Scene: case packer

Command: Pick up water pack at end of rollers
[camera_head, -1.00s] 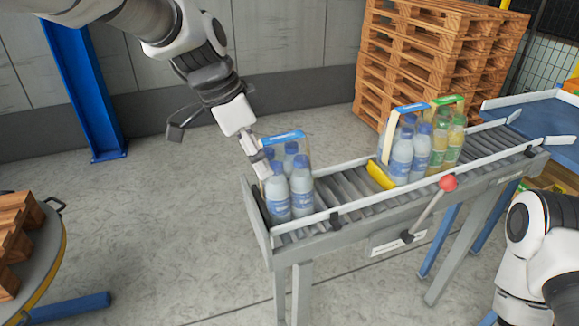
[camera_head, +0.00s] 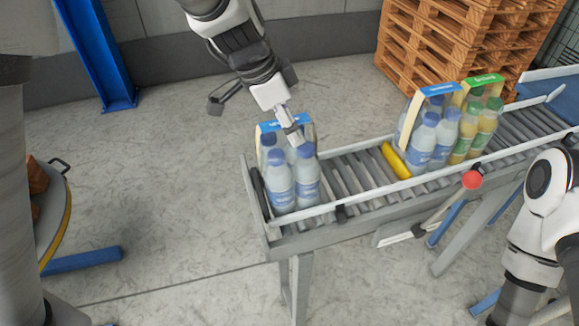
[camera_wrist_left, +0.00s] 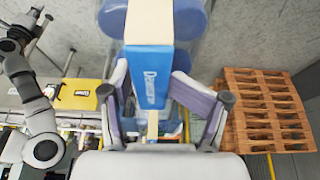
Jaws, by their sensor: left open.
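The water pack (camera_head: 284,180), clear bottles with blue caps and a blue-topped carry band, stands upright at the near left end of the rollers (camera_head: 345,178). In the left wrist view the pack's blue and cream band (camera_wrist_left: 151,75) lies between the open fingers of the left gripper (camera_wrist_left: 155,92). I cannot tell whether a finger touches it.
Farther along the rollers, behind a yellow stop (camera_head: 395,160), stand another blue-banded water pack (camera_head: 424,138) and a green-banded pack (camera_head: 482,125). Stacked pallets (camera_head: 460,45) stand behind. A round table (camera_head: 56,235) is at left.

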